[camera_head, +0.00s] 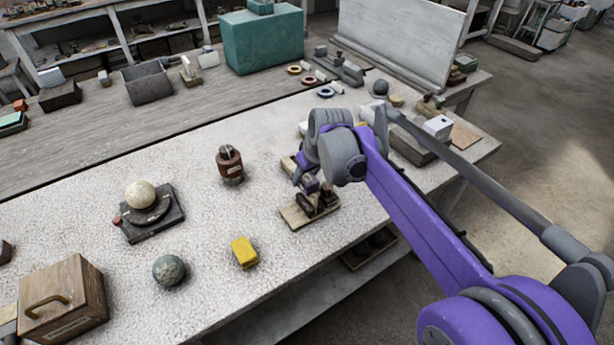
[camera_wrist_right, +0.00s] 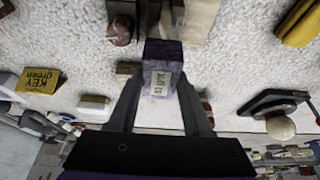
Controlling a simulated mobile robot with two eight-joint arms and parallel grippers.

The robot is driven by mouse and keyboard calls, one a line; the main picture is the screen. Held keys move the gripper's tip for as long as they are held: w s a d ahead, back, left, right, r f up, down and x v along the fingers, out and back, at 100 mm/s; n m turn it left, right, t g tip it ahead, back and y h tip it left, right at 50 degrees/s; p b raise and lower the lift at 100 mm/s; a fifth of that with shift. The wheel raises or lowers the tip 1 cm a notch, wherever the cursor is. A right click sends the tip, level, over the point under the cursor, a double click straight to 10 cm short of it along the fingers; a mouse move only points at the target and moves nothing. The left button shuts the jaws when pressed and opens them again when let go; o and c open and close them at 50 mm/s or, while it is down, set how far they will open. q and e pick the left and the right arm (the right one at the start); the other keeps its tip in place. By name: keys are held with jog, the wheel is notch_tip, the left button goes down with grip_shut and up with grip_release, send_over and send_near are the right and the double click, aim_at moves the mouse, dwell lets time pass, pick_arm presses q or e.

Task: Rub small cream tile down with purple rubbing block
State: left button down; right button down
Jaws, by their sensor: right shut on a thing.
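The purple rubbing block (camera_wrist_right: 162,55), with a pale printed label, is between the two fingers of my right gripper (camera_wrist_right: 160,85) in the right wrist view. The gripper is shut on it. In the head view my right gripper (camera_head: 306,178) is over the right part of the bench, partly hidden by its own wrist. A cream, flat piece (camera_head: 296,217) lies just in front of it, with dark and brown fittings on it; it seems to be the small cream tile or its board. I cannot tell whether the block touches it. My left gripper is not in view.
A brown bottle (camera_head: 230,163), a yellow block (camera_head: 244,252), a grey-green sphere (camera_head: 169,270) and a cream sphere (camera_head: 140,195) on a dark stand are to the left. A wooden box (camera_head: 62,300) stands at lower left. Bench between them is clear.

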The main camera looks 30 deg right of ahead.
aim_at(313, 189)
jog(key=shift+s+d+p, duration=0.15)
jog(key=shift+s+p, duration=0.15)
jog(key=shift+s, duration=1.75)
jog(key=shift+w, duration=2.2)
jog(key=shift+s+p, duration=0.1)
jog(key=shift+p, duration=0.2)
jog(key=shift+s+r+p, duration=0.55)
jog(key=shift+s+r, duration=0.2)
jog(key=shift+s, duration=0.25)
jog(key=shift+r+p, duration=0.95)
jog(key=shift+r, duration=0.35)
jog(key=shift+f, duration=0.1)
